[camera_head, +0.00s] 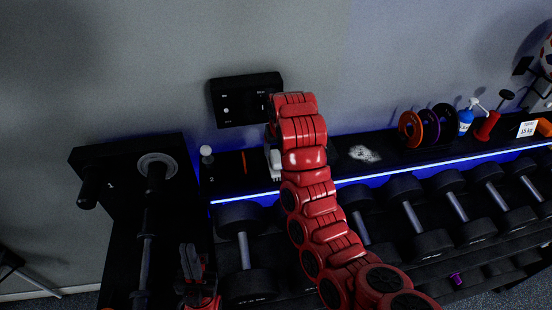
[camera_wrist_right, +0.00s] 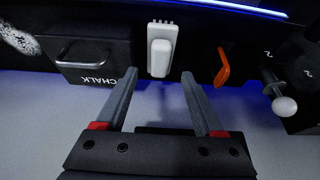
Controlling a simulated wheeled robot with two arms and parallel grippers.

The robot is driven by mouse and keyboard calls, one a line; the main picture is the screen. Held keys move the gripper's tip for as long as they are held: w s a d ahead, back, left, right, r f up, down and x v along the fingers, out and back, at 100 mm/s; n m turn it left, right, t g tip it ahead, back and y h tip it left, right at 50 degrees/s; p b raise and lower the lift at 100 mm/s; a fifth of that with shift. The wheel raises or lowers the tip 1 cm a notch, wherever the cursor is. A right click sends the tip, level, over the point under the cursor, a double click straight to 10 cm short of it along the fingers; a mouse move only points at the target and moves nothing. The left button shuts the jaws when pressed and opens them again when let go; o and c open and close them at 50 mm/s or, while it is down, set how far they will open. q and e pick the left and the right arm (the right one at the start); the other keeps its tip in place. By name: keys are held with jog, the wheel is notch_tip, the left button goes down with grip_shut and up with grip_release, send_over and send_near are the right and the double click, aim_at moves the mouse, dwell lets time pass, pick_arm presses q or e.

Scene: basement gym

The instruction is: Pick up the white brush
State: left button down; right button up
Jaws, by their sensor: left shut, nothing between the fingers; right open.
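The white brush (camera_wrist_right: 161,50) lies on the black shelf in the right wrist view, with its short bristles toward the top. In the head view only a white part of the brush (camera_head: 275,164) shows, beside my red right arm, which hides the rest. My right gripper (camera_wrist_right: 159,75) is open and empty, its fingertips on either side of the brush's near end, apart from it. In the head view its fingers are hidden behind my arm. My left gripper (camera_head: 191,262) is shut and empty, low at the left, away from the brush.
A black chalk box (camera_wrist_right: 95,62) and an orange item (camera_wrist_right: 222,68) flank the brush. A white-knobbed piece (camera_head: 206,152) stands further left. Weight plates (camera_head: 410,129), a blue bottle (camera_head: 465,117) and a red item (camera_head: 488,125) stand right. Several dumbbells (camera_head: 407,190) fill the rack below.

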aim_at(277, 159)
notch_tip(277, 159, down, 2)
jog(key=b, duration=0.4)
jog(key=shift+a+f, duration=0.15)
jog(key=shift+f, duration=0.1)
jog(key=x, duration=0.2)
jog(key=p+x, duration=0.1)
jog(key=x, duration=0.1)
jog(key=shift+w+r, duration=0.2)
jog(key=shift+w, duration=0.15)
jog(key=shift+w+f, duration=0.15)
jog(key=shift+f, duration=0.2)
jog(key=shift+w+p+x, duration=0.15)
jog(key=shift+p+x, duration=0.1)
jog(key=shift+x, duration=0.85)
jog(key=shift+w+p+x, duration=0.15)
jog(key=shift+p+x, duration=0.05)
jog(key=shift+x, duration=0.9)
jog(key=shift+r, duration=0.2)
jog(key=c, duration=1.1)
